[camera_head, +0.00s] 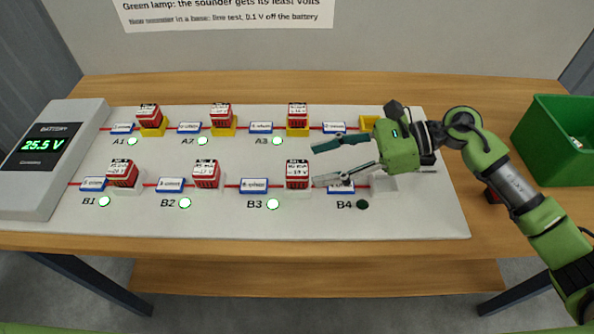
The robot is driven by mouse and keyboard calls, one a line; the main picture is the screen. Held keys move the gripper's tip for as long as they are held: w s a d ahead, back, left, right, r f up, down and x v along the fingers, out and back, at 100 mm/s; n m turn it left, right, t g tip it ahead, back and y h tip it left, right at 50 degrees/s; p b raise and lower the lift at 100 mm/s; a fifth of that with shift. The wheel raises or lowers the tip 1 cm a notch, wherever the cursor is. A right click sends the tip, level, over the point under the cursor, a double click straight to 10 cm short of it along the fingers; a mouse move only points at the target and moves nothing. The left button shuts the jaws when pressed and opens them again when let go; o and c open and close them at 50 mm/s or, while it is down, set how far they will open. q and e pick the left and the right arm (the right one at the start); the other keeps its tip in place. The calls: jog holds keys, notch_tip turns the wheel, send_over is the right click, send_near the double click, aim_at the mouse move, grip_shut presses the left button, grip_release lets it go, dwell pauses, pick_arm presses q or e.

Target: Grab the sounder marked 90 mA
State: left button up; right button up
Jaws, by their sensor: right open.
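Several red sounders with white labels stand on the board. The back row has sounders at A1 (149,116), A2 (221,117) and A3 (298,115), in yellow bases. The front row has sounders at B1 (123,172), B2 (207,174) and B3 (298,173), in white bases. The label print is too small to tell which one says 90 mA. My right gripper (321,165) is open and empty, its fingers pointing left, with the tips close to the B3 sounder in the picture. Whether they touch it I cannot tell. My left gripper is out of view.
A battery unit (43,146) reading 25.5 V stands at the left. A yellow base (369,122) and a white base (384,187) at the right look empty. The B4 lamp (362,204) is dark. A red object (494,196) and green bin (560,140) are at the right.

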aim_at(297, 172)
jog(key=shift+a+f, duration=0.1)
jog(key=shift+a, duration=0.25)
jog(key=p+x, duration=0.1)
jog(key=x, duration=0.1)
jog(key=s+p+x, duration=0.1)
jog(key=x, duration=0.1)
jog(key=shift+a+p, duration=0.35)
jog(key=shift+a, duration=0.05)
jog(key=shift+w+a+f, duration=0.1)
jog(key=shift+a+f, duration=0.2)
jog(key=c, duration=1.3)
